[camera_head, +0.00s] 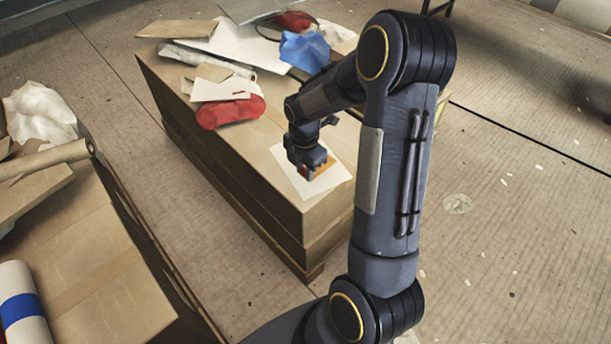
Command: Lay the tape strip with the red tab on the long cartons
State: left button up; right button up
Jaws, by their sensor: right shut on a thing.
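My right gripper (307,172) is low over the near end of the stacked long cartons (250,165), above a white sheet (335,176) on their top. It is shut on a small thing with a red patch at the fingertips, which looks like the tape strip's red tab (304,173). An orange-tan piece (326,164) shows just beyond the fingers; the gripper hides most of it, and I cannot tell whether it touches the sheet. My left gripper is not in view.
A red bundle (230,112), a blue crumpled cloth (304,50) and pale sheets (230,45) cover the far part of the carton top. Another carton (100,270) stands at left with a cardboard tube (45,160) and a blue-banded white roll (22,310). Floor at right is mostly clear.

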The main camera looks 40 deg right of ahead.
jog(key=shift+f, duration=1.2)
jog(key=shift+f+b, duration=0.2)
jog(key=shift+b, duration=0.1)
jog(key=o, duration=0.9)
jog(key=shift+o, duration=0.2)
